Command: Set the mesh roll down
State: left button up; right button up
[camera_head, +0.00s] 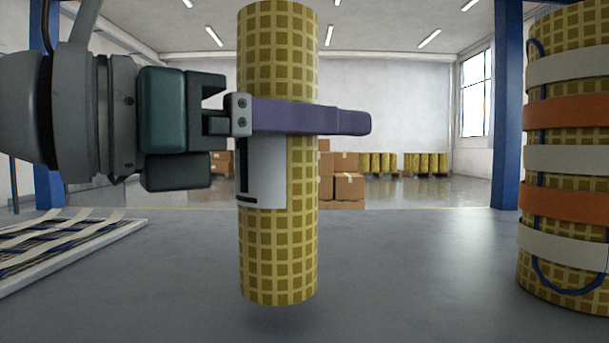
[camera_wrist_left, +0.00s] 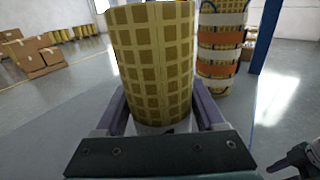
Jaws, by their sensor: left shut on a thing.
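The mesh roll (camera_head: 278,240) is a yellow cylinder with a brown grid and a white label (camera_head: 262,175). It stands upright in the middle of the head view. My left gripper (camera_head: 305,117) comes in from the left and is shut around the roll at mid height, with purple fingers along its sides. The roll's lower end hangs a little above the grey table (camera_head: 400,270), with a soft shadow under it. In the left wrist view the roll (camera_wrist_left: 152,65) sits between both fingers (camera_wrist_left: 160,108). A dark part at that view's lower right looks like my right gripper (camera_wrist_left: 298,160); its jaws are unclear.
A larger strapped mesh roll (camera_head: 565,155) with orange and white bands stands at the right. A flat frame with strips (camera_head: 70,240) lies at the left. The table between is clear. Boxes (camera_head: 345,185) and more rolls (camera_head: 425,163) stand far behind.

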pick_arm(q)
notch_tip(320, 180, down, 2)
pick_arm(e)
jog(key=shift+d+f, duration=0.1)
jog(key=shift+f, duration=0.4)
pick_arm(q)
jog(key=shift+f+b, duration=0.1)
jog(key=shift+b, duration=0.2)
jog(key=o, duration=1.5)
jog(key=shift+o, duration=0.2)
pick_arm(e)
jog(key=shift+w, duration=0.1)
